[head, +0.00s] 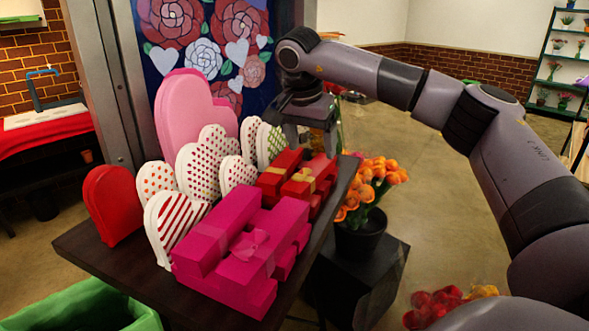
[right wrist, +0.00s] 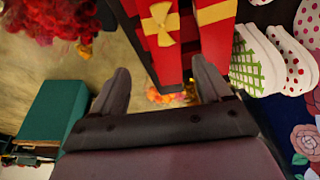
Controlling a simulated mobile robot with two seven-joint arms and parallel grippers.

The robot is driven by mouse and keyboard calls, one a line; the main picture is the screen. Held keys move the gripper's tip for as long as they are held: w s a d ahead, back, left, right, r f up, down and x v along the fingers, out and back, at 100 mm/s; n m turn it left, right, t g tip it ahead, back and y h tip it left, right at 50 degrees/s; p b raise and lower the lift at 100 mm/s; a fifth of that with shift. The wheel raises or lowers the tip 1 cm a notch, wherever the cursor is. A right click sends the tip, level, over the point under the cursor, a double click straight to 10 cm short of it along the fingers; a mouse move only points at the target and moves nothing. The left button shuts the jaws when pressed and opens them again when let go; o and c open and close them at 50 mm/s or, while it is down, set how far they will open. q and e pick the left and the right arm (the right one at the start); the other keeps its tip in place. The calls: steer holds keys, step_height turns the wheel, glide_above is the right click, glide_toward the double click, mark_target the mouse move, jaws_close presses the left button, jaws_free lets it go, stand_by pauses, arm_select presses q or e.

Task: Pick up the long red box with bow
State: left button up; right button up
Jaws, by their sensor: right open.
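Red boxes lie at the far right end of the dark table. The long red box with a gold bow (head: 297,188) is among them, beside other red boxes; part of it is hidden. In the right wrist view, the red box with its gold bow (right wrist: 160,28) lies just beyond the fingers, next to another red box with a gold band (right wrist: 214,35). My right gripper (head: 310,142) is above the far end of the red boxes. Its fingers (right wrist: 163,85) are apart, with no box between them. My left gripper is not in view.
Pink boxes (head: 220,235) are stacked at the near end of the table (head: 100,250). Several heart boxes (head: 170,215) stand along its left side. A pot of orange flowers (head: 362,235) stands on a black block to the right. A green bin (head: 85,305) is at lower left.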

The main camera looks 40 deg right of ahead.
mark_target(312, 170)
steer(key=shift+w, duration=0.15)
steer(key=x, duration=0.3)
steer(key=p+x, duration=0.1)
steer(key=x, duration=0.3)
steer(key=shift+w+a, duration=0.2)
steer(key=c, duration=1.2)
